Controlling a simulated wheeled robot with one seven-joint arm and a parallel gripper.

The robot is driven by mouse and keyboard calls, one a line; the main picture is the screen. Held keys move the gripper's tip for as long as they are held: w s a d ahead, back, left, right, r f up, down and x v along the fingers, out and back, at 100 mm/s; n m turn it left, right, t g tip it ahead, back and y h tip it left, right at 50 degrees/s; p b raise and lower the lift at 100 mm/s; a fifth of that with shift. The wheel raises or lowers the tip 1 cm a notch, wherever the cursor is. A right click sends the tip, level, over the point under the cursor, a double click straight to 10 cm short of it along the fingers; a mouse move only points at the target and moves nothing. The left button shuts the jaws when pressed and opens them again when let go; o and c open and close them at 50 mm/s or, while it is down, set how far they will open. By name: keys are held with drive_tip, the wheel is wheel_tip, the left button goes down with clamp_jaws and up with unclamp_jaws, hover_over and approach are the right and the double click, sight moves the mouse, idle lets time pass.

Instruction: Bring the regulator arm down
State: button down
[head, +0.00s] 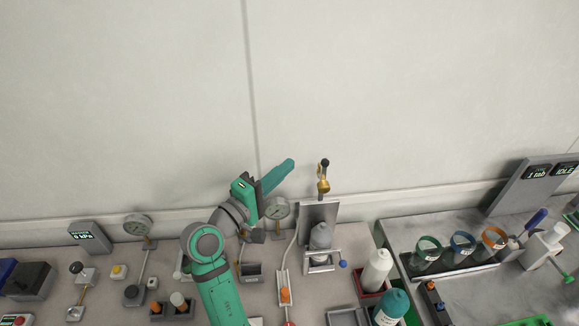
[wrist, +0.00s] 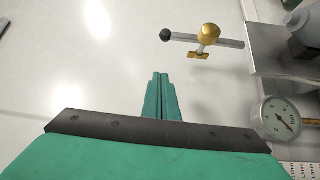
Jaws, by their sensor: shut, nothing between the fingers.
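The regulator arm (head: 324,164) is a short lever with a black ball end on a brass body (head: 323,185), above a grey metal plate on the bench's back edge. In the head view it points up. In the wrist view the arm's black ball (wrist: 165,35) lies left of the brass body (wrist: 209,33), with a grey bar between them. My gripper (head: 290,163) is shut and empty, to the left of the arm and apart from it. In the wrist view my closed fingertips (wrist: 160,76) sit below the ball with a gap.
A round gauge (head: 277,208) stands just below my gripper and shows in the wrist view (wrist: 282,120). The grey plate (head: 318,211) backs a grey bottle (head: 321,237). White and teal-capped bottles (head: 377,268) stand to the right. The wall area above is clear.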

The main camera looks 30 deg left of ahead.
sight(323, 184)
drive_tip(key=w+d, duration=0.5)
drive_tip(key=shift+w, duration=0.2)
idle(0.3)
drive_tip(key=shift+d+r, duration=0.1)
drive_tip(key=shift+d, duration=0.1)
